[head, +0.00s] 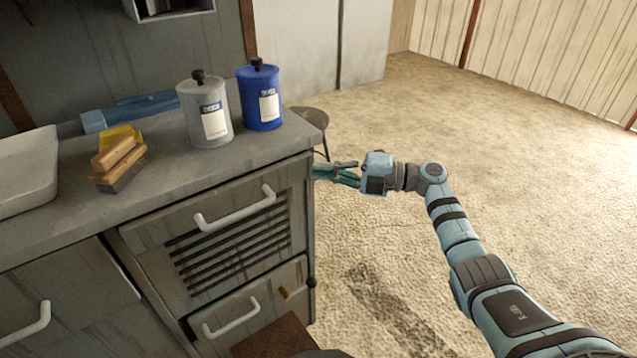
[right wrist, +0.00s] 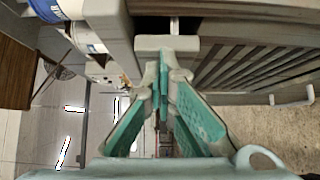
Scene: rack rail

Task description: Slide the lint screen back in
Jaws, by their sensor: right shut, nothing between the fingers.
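In the right wrist view, a pale block (right wrist: 150,43) on a short stem sits at a dark slot in the cabinet. It may be the outer end of the lint screen; the rest is hidden. My right gripper (head: 338,172) is at the right side of the cabinet (head: 135,240), below the counter's corner. Its fingers (right wrist: 163,68) are shut and empty, with the tips close to the block; I cannot tell whether they touch. My left gripper is out of view.
The cabinet front has a slatted panel (head: 235,245) with a white handle (head: 235,212). A stool (head: 308,116) is behind. The floor at right is clear.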

